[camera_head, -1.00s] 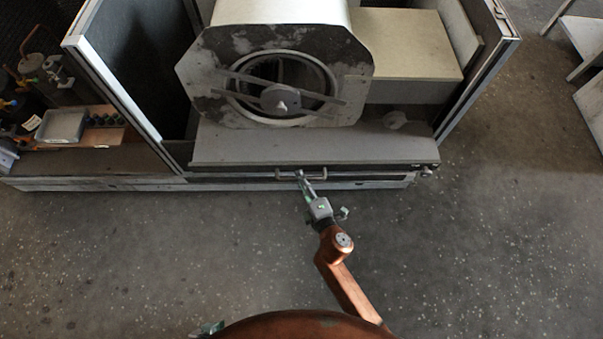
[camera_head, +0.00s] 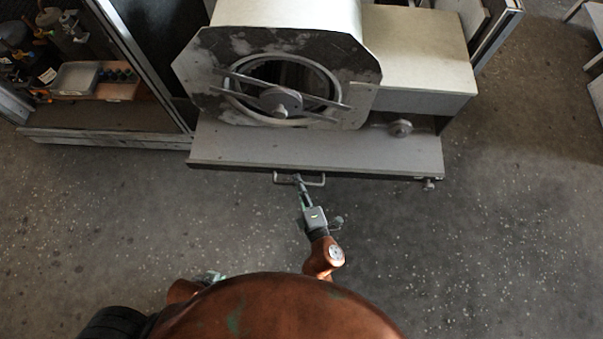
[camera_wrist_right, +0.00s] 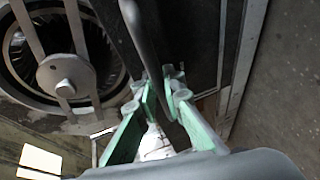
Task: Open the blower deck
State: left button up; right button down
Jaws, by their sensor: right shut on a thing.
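The blower deck (camera_head: 320,150) is a grey sliding platform that carries the blower housing (camera_head: 245,50) with its round fan opening. The deck stands out past the front of the cabinet. Its bar handle (camera_head: 313,184) is on the front edge. My right gripper (camera_head: 299,181) is shut on the handle. In the right wrist view the handle bar (camera_wrist_right: 150,45) runs between the green-sided fingers of my right gripper (camera_wrist_right: 167,90).
The cabinet's side panel (camera_head: 143,60) stands at the left, beside a shelf with a grey tray (camera_head: 75,77). A latch knob (camera_head: 429,184) sticks out at the deck's right front corner. Open concrete floor (camera_head: 480,230) lies in front and to the right.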

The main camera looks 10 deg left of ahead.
jog(key=c, duration=2.3)
grip_release()
jog(key=v, duration=1.2)
jog(key=shift+w, duration=0.1)
